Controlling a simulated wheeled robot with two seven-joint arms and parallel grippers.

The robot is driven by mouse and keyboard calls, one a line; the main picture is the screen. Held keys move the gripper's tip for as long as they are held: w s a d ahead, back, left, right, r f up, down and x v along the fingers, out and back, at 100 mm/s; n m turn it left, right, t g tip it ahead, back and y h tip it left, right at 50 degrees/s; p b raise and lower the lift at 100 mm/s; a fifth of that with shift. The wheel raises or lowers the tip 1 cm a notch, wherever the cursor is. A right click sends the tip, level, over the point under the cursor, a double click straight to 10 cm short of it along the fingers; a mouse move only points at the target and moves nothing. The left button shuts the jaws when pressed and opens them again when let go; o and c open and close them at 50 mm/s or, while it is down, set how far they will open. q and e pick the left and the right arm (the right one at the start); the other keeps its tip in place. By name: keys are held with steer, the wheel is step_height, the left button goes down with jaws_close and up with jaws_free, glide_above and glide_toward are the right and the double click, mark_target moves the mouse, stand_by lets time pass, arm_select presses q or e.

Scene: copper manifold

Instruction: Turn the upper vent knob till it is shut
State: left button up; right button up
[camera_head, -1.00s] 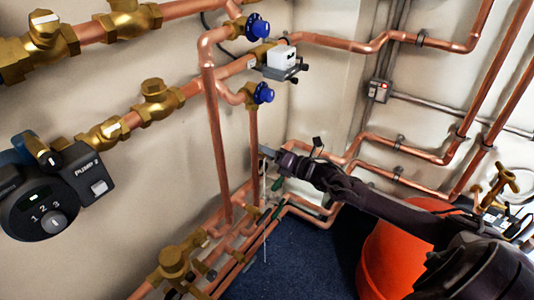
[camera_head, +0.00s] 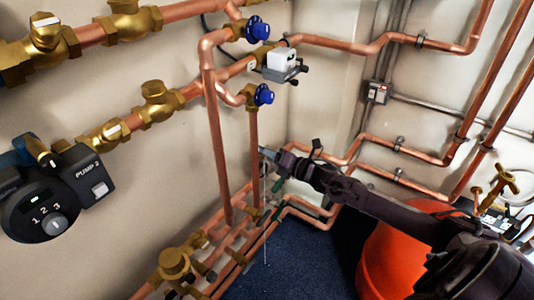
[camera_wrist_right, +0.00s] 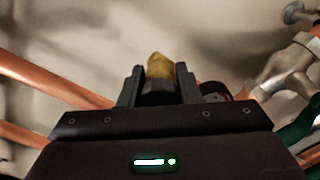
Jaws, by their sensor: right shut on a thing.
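My right gripper (camera_head: 268,154) reaches in from the right of the head view to the pipes low in the wall corner. In the right wrist view its two dark fingers (camera_wrist_right: 160,88) are closed on a small yellow-brass knob (camera_wrist_right: 160,66), whose top shows between them. The fingers hide the rest of this knob. In the head view the gripper hides what it holds, so I cannot tell there whether it is the upper vent knob. My left gripper is not in view.
Two blue knobs, an upper (camera_head: 257,28) and a lower (camera_head: 263,95), sit on copper pipes above the gripper. A white-and-grey box (camera_head: 282,64) is between them. A pump (camera_head: 45,205) is at left. An orange vessel (camera_head: 385,255) stands under my right arm.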

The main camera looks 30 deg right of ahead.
steer(key=m+p, duration=0.2)
steer(key=m, duration=0.5)
steer(key=m+p, duration=0.3)
steer(key=m, duration=0.5)
steer(key=shift+m, duration=0.3)
steer(key=shift+f+m+p, duration=0.1)
steer(key=shift+m+p, duration=0.2)
steer(key=shift+m, duration=0.6)
steer(key=m+p, duration=0.1)
steer(key=m, duration=0.4)
steer(key=shift+f+m+p, duration=0.1)
steer(key=shift+m+p, duration=0.25)
steer(key=shift+m, duration=0.05)
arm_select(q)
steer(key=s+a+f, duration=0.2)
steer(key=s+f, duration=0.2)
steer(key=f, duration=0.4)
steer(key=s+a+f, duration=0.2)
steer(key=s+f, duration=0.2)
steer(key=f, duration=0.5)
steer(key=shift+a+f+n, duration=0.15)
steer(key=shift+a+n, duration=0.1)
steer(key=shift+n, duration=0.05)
arm_select(e)
steer(key=shift+m, duration=0.4)
steer(key=o, duration=1)
steer(key=shift+c, duration=0.2)
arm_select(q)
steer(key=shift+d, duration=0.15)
